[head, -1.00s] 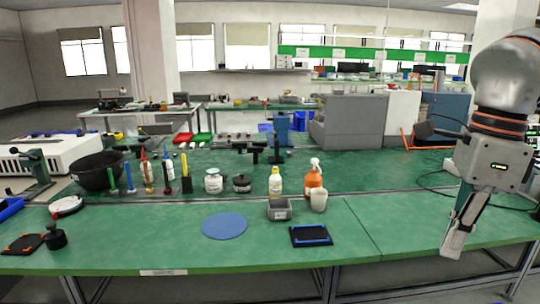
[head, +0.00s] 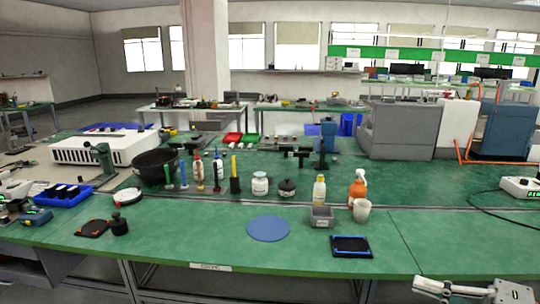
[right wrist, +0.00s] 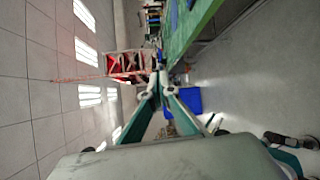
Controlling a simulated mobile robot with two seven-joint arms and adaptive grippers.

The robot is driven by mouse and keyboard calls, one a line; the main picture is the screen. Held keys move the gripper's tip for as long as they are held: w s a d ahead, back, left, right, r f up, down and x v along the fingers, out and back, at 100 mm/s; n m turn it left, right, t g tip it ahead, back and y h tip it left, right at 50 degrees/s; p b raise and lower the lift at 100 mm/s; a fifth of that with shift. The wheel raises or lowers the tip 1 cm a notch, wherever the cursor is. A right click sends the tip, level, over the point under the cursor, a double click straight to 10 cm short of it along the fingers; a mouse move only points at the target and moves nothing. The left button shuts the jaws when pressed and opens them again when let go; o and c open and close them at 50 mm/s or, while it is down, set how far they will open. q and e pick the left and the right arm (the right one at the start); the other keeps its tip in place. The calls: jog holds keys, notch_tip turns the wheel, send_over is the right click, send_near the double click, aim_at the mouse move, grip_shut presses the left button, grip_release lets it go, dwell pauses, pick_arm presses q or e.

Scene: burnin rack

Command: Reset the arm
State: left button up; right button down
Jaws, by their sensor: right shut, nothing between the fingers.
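My right gripper (head: 432,288) shows at the bottom right of the head view, in front of the green bench's (head: 310,262) near edge. Most of its arm is out of the picture. In the right wrist view the right gripper's fingers (right wrist: 156,86) are together with nothing between them. They point out over the room, with the grey floor and a green bench edge to the right. My left gripper is not in view.
On the bench stand a blue round mat (head: 268,228), a black tray with blue edges (head: 351,246), a grey bin (head: 321,216), a white cup (head: 362,210) and an orange spray bottle (head: 357,187). The bench's right front area is clear.

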jog(key=s+a+f+m+t+h+p, duration=0.1)
jog(key=s+f+m+h, duration=0.2)
jog(key=f+m, duration=0.45)
jog(key=s+a+f+m+t+h+p, duration=0.1)
jog(key=s+f+m+h, duration=0.25)
jog(key=f+m, duration=0.4)
jog(key=s+a+f+m+t+h+p, duration=0.1)
jog(key=s+a+f+m+h, duration=0.15)
jog(key=f+m, duration=0.5)
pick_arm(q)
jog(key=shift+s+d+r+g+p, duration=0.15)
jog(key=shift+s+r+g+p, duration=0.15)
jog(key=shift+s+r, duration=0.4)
pick_arm(e)
jog(key=s+a+f+m+g+h, duration=0.1)
jog(key=s+a+f+m+g, duration=0.2)
jog(key=s+a+f, duration=0.4)
notch_tip(320, 180, down, 3)
jog(key=shift+s+a+r+h, duration=0.2)
jog(key=shift+s+a+h, duration=0.15)
jog(key=shift+a, duration=0.3)
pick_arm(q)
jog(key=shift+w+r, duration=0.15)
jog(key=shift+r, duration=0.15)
pick_arm(e)
jog(key=shift+m, duration=0.25)
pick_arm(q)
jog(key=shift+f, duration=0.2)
